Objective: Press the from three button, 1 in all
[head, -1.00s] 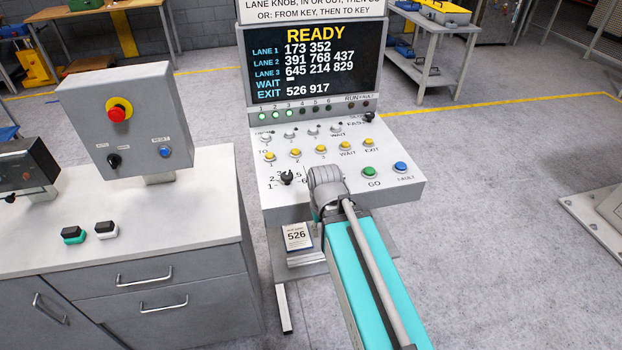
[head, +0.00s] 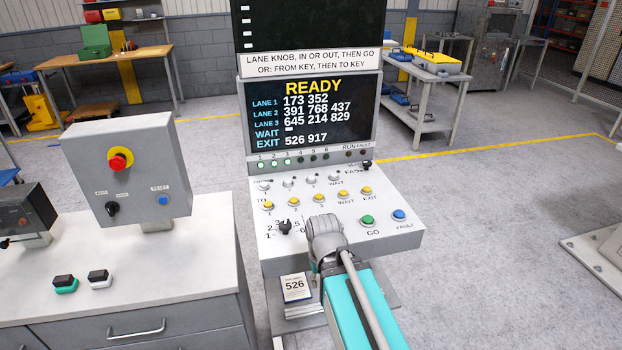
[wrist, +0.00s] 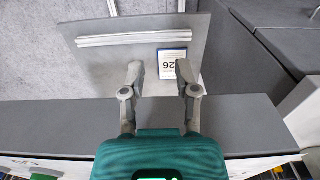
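The sloped white console panel (head: 400,235) stands ahead. The from row of white buttons runs along its upper part; the third one, the from three button (head: 311,179), is small and stands clear of my arm. My wrist covers the lower middle of the panel in the head view, and my gripper's fingers are hidden there. In the wrist view my gripper (wrist: 161,76) is open and empty, pointing at the console's lower shelf (wrist: 105,65) and its card (wrist: 168,61). The screen (head: 310,112) reads READY; lane 3 shows 645 214 829.
Below the from row are yellow to buttons (head: 319,198), a green GO button (head: 367,220), a blue FAULT button (head: 399,215) and a black lane knob (head: 285,227). A grey cabinet (head: 130,285) with an emergency-stop box (head: 130,165) stands at left.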

